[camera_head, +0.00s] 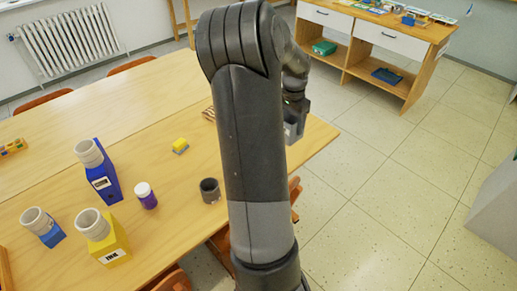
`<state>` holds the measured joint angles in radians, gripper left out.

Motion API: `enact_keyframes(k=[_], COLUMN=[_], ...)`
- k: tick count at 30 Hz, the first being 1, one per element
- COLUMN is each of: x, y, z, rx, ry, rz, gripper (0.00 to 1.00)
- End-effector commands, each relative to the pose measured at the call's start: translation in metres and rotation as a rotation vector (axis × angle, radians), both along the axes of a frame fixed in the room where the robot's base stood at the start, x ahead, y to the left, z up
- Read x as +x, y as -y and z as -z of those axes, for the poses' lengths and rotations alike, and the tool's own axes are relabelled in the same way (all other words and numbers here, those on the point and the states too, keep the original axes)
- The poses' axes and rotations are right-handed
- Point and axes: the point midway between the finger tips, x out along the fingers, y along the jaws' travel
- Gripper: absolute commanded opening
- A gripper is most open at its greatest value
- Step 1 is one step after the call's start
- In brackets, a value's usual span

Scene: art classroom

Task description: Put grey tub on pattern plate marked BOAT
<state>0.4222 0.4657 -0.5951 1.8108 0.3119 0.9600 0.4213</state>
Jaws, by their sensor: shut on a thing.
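My gripper (295,108) is beyond my arm, near the right end of the wooden table. It is shut on a grey object (292,131) that looks like the grey tub. Most of that object is hidden by my arm and gripper, and I cannot tell whether it touches the table. No plate with a readable BOAT mark shows. A small brown striped piece (208,114) lies left of my arm, partly hidden by it.
The wooden table (130,115) holds a blue holder (107,187), a yellow holder (115,249), a small blue holder (51,236), a purple jar (146,197), a dark grey cup (209,191) and a yellow-blue block (180,146). A shelf unit (372,45) stands behind.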

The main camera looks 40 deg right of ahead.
Motion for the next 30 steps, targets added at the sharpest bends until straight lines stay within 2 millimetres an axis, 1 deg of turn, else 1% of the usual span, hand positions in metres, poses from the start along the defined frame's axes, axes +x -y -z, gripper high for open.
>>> enact_keyframes(k=[1, 3, 5, 8, 11, 18, 21, 25, 28, 30], x=[-0.001, 0.0, 0.001, 0.011, 0.03, 0.08, 0.096, 0.107, 0.109, 0.109], y=[0.0, 0.0, 0.0, -0.004, -0.012, -0.032, -0.038, -0.042, -0.043, -0.043], z=[0.01, 0.02, 0.026, 0.035, 0.048, 0.081, 0.09, 0.097, 0.101, 0.107], rx=[0.002, 0.001, 0.0, 0.0, 0.0, 0.0, -0.001, -0.002, -0.001, 0.0], ry=[-0.003, 0.0, -0.001, 0.0, -0.001, -0.002, -0.001, 0.001, 0.001, 0.0], rz=[0.002, 0.001, -0.001, -0.003, -0.005, -0.004, -0.002, -0.001, 0.0, 0.001], gripper=[0.41, 0.41, 0.41, 0.41, 0.41, 0.41, 0.41, 0.41, 0.41, 0.41])
